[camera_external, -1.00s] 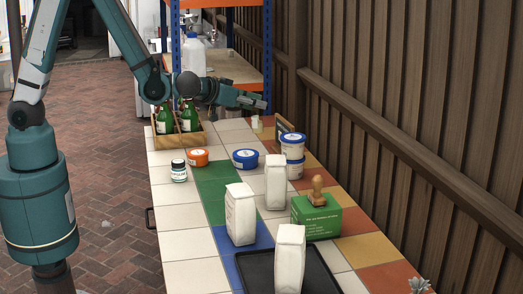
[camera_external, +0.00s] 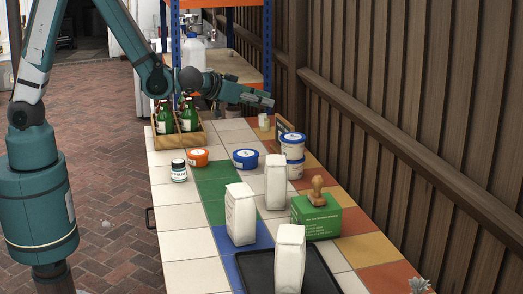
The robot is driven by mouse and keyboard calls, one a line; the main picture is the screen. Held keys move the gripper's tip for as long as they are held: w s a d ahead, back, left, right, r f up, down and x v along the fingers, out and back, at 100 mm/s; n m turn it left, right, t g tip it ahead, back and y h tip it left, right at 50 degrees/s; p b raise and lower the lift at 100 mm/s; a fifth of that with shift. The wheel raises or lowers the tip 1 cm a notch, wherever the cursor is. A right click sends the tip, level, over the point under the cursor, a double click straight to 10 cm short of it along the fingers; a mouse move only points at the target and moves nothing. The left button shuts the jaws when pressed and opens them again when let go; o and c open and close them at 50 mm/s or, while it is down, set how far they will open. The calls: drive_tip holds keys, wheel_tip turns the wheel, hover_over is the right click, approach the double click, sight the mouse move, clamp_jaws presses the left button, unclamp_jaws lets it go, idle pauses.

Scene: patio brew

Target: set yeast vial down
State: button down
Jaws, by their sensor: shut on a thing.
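The yeast vial (camera_external: 264,122) is a small pale cylinder at the far end of the tiled table, beneath my gripper's fingers. My gripper (camera_external: 264,102) reaches in from the left and is shut on the vial. The fingertips and their contact with the vial are too small to see clearly. I cannot tell whether the vial's base touches the tiles (camera_external: 232,124) or hangs just above them.
A wooden crate of green bottles (camera_external: 187,138) stands left of the vial. A dark-framed block (camera_external: 290,138) and stacked blue-lidded tubs (camera_external: 292,151) stand just nearer. An orange-lidded tub (camera_external: 198,157), white packets (camera_external: 240,215) and a green box (camera_external: 318,217) stand closer. A wooden fence (camera_external: 400,120) runs along the right.

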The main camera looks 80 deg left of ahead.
drive_tip(key=shift+r, duration=0.15)
idle(0.3)
wheel_tip(320, 180, up, 11)
drive_tip(key=s+d+y, duration=0.1)
drive_tip(key=s+d, duration=0.4)
drive_tip(key=d, duration=0.7)
drive_tip(key=s+d, duration=0.5)
drive_tip(key=d, duration=0.7)
drive_tip(key=s+d+y, duration=0.1)
drive_tip(key=s+d, duration=0.4)
drive_tip(key=d, duration=0.7)
wheel_tip(320, 180, down, 12)
drive_tip(key=shift+w+n+g, duration=0.3)
drive_tip(key=shift+n, duration=0.1)
wheel_tip(320, 180, down, 6)
drive_tip(key=b, duration=0.1)
drive_tip(key=shift+b, duration=0.35)
